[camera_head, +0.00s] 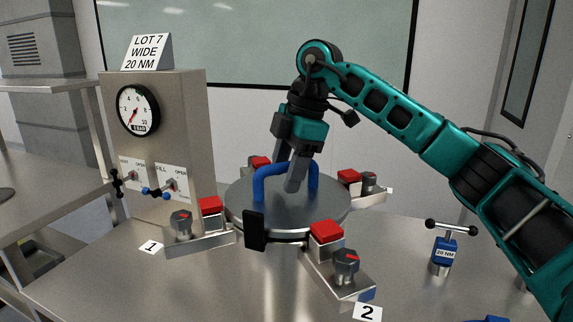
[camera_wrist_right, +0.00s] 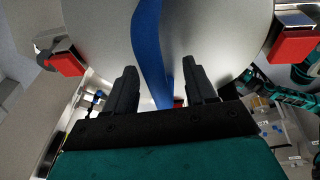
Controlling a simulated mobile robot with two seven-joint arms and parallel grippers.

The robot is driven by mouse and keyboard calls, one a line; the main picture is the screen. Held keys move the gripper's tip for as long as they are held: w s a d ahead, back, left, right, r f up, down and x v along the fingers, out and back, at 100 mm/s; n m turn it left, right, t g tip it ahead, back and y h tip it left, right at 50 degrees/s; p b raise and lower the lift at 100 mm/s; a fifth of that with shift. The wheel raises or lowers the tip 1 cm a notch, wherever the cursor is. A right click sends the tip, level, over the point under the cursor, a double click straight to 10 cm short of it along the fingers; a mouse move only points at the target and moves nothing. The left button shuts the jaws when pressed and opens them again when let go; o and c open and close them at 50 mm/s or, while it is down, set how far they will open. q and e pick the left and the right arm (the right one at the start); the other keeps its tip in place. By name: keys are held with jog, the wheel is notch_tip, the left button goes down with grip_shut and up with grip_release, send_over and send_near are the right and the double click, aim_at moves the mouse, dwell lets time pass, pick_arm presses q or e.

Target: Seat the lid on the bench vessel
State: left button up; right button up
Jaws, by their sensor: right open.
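The round grey lid (camera_head: 285,208) lies flat on the bench vessel, with a thin dark line under its rim. I cannot tell whether it is fully down. Its blue arched handle (camera_head: 262,180) stands upright on top. My right gripper (camera_head: 289,174) points down at the handle with its fingers open. In the right wrist view the handle (camera_wrist_right: 147,45) passes between the two fingers, with gaps beside it. A black block (camera_head: 255,230) sits at the front rim and hides part of it. My left gripper is not visible.
Clamps with red pads and dark knobs surround the lid, including front left (camera_head: 184,235), front right (camera_head: 338,270) and back right (camera_head: 362,182). A gauge panel (camera_head: 185,110) with valve handles stands at left. A blue 20 NM tool (camera_head: 444,250) stands at right.

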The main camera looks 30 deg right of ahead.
jog(key=p+v, duration=0.2)
jog(key=v, duration=1.1)
jog(key=shift+r, duration=0.25)
